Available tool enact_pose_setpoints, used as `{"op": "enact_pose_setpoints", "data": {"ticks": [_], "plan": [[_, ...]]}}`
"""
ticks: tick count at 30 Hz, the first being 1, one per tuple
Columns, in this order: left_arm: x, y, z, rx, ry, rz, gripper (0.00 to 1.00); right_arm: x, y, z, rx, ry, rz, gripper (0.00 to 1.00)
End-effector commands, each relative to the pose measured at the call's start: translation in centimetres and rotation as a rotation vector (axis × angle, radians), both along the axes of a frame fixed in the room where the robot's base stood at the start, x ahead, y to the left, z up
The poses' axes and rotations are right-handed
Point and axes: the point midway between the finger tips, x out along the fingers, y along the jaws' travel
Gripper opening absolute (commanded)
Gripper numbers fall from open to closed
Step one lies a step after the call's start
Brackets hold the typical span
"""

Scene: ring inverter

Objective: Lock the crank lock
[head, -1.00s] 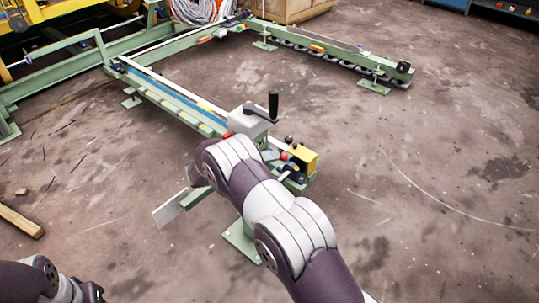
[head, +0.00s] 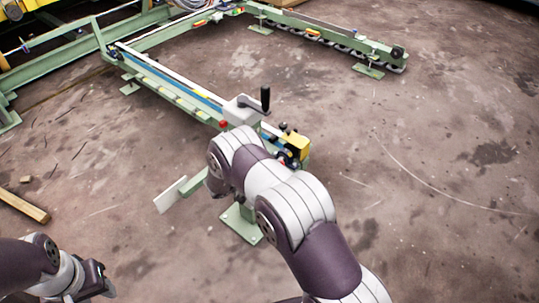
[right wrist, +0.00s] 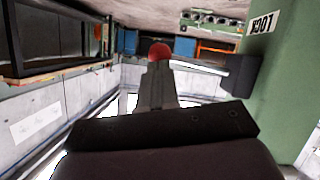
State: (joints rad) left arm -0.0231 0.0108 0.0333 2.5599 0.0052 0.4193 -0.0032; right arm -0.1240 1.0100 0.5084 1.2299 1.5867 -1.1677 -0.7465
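A black upright crank handle (head: 265,99) stands on a grey box (head: 242,110) at the end of the green frame. A red knob (head: 224,124) shows beside the box in the head view. In the right wrist view a red ball (right wrist: 160,52) sits on a grey lever (right wrist: 200,66) leading to a dark block (right wrist: 240,76), beside a green post (right wrist: 285,70) with a label. My right gripper (right wrist: 158,72) has its fingers together just below the ball; contact is unclear. The arm hides it in the head view. My left gripper (head: 98,280) is low at left, its opening unclear.
A yellow block (head: 297,145) with dark knobs sits right of the crank box. A white plate (head: 170,195) sticks out left of my right arm. A wooden beam (head: 22,205) lies on the floor at left. The floor at right is clear.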

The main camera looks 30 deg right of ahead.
Motion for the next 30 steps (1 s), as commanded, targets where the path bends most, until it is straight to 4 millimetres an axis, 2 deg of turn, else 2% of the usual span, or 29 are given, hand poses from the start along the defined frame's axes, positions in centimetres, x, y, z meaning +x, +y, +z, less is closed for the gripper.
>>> {"op": "enact_pose_setpoints", "data": {"ticks": [10, 18, 30], "plan": [[0.0, 0.0, -0.3, 0.0, 0.0, 0.0, 0.43, -0.1, -0.1, -2.9, 0.114, -0.276, -0.001, 0.0], [0.0, 0.0, -0.9, 0.0, 0.0, 0.0, 0.43, 0.2, 0.1, -4.3, 0.115, -0.281, -0.001, 0.0], [0.0, 0.0, -1.2, 0.0, 0.0, 0.0, 0.43, 0.5, 0.2, -4.9, 0.115, -0.28, -0.001, 0.0]]}}
